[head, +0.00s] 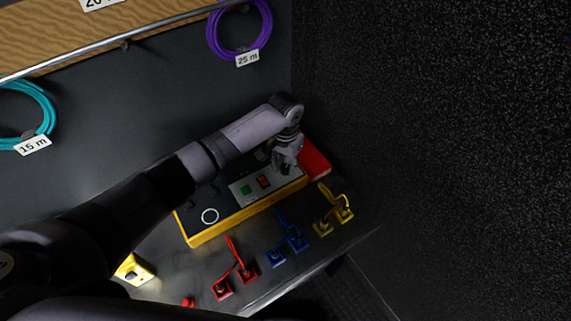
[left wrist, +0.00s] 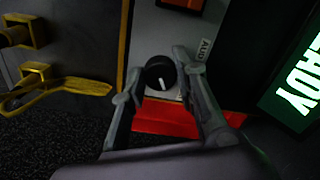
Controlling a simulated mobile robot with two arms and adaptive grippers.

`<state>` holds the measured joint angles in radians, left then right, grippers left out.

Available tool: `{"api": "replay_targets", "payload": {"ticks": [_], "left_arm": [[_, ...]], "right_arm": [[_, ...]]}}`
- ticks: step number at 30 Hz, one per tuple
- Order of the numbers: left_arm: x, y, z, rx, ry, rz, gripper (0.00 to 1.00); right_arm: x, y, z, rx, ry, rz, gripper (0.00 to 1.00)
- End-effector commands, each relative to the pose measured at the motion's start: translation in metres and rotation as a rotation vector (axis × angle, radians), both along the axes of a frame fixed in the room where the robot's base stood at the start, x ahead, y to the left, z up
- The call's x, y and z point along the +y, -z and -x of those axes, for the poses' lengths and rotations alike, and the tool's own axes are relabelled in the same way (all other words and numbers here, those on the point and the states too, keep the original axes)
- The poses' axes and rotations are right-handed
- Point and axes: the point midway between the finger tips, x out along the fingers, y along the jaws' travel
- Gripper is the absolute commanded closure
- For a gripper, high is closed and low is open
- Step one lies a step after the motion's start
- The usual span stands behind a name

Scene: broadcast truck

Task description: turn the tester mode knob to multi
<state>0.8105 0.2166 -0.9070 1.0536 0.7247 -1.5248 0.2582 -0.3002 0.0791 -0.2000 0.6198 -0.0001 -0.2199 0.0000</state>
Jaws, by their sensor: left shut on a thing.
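The tester (head: 203,236) is a dark box with a yellow edge and a light grey panel, on the bench in the head view. Its mode knob (left wrist: 160,74) is round and black with a white pointer line, and shows in the left wrist view beside a label that reads "AUD". My left gripper (head: 284,168) is over the right end of the tester and hides the knob in the head view. In the left wrist view the left gripper's fingers (left wrist: 156,82) stand on either side of the knob, shut on it. My right gripper is not in view.
A red block (head: 316,160) lies against the tester's right end. Yellow (head: 334,212), blue (head: 286,240) and red (head: 236,272) connector leads lie along the front of the bench. Purple (head: 262,28) and teal (head: 40,100) cable coils hang on the back wall. A dark wall stands at right.

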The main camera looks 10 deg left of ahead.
Motion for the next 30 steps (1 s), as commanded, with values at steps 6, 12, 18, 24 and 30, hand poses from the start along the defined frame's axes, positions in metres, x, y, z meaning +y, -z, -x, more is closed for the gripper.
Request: {"api": "replay_targets", "payload": {"ticks": [6, 12, 18, 24, 30], "left_arm": [[0.0, 0.0, 0.0, -0.001, 0.001, -0.001, 0.64], [0.0, 0.0, 0.0, 0.0, 0.0, 0.0, 0.52], [0.0, 0.0, 0.0, 0.0, 0.0, 0.0, 0.52], [0.0, -0.011, -0.001, -0.002, 0.0, 0.001, 0.52], [-0.001, -0.05, -0.001, -0.004, 0.001, 0.003, 0.52]], "right_arm": [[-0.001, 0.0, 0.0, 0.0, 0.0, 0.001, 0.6], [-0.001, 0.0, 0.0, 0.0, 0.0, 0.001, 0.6], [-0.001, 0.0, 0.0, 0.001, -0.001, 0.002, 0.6], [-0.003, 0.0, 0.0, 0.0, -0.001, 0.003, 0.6], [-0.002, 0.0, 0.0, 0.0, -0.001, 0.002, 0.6]]}}
